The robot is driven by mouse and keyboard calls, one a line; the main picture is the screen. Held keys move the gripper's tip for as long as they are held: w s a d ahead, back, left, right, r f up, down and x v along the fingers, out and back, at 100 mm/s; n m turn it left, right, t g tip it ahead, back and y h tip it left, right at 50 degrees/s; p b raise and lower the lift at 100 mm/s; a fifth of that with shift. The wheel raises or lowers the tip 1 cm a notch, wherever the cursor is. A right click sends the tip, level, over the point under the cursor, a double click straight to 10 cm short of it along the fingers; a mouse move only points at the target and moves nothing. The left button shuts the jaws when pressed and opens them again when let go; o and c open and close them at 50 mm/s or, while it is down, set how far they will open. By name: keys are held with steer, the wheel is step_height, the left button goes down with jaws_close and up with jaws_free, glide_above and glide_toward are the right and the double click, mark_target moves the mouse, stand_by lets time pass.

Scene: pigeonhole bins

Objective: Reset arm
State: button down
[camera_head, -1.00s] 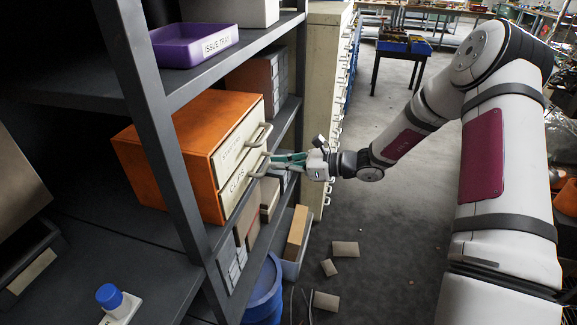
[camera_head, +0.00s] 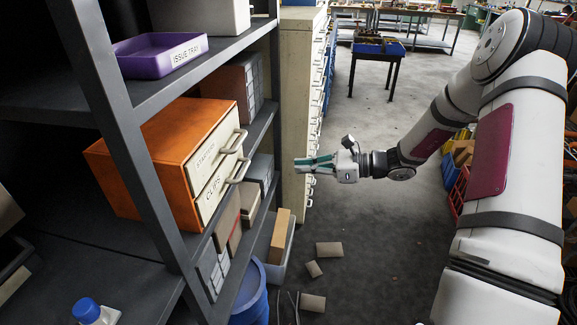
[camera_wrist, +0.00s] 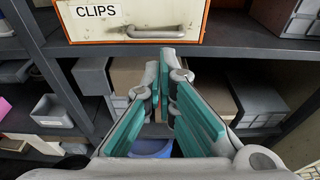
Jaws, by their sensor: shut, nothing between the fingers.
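My gripper (camera_head: 299,165) is in the free air right of the shelf, in front of the orange drawer cabinet and apart from it. Its teal-padded fingers are shut with nothing between them; they also show in the wrist view (camera_wrist: 165,80). My arm reaches in from the right side of the head view. The orange cabinet (camera_head: 140,150) stands on the middle shelf with two cream drawers. The lower drawer (camera_head: 218,190) is labelled CLIPS and appears closed; its handle shows in the wrist view (camera_wrist: 155,32).
The dark shelf's upright post (camera_head: 125,140) stands at left. A purple issue tray (camera_head: 160,57) sits on the upper shelf. A blue bin (camera_head: 250,290) and several scattered packets (camera_head: 328,249) are on the floor below. Open floor lies right of the shelf.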

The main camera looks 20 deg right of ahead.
steer(key=s+a+r+n+g+h, duration=0.3)
steer(key=s+a+r+n+g, duration=0.15)
steer(key=s+n, duration=0.3)
steer(key=s+a+r+n+g+h, duration=0.3)
steer(key=s+a+r+n, duration=0.25)
steer(key=s, duration=0.35)
steer(key=s+d+r+n+t+h, duration=0.2)
steer(key=s+r+n+h, duration=0.1)
steer(key=s, duration=0.5)
steer(key=s+d+r+n+t+h, duration=0.1)
steer(key=s+r+n+h, duration=0.3)
steer(key=s+n, duration=0.4)
steer(key=shift+s+d+r+t+h+p, duration=0.15)
steer(key=shift+d+r+t+h+p, duration=0.25)
steer(key=shift+d, duration=0.45)
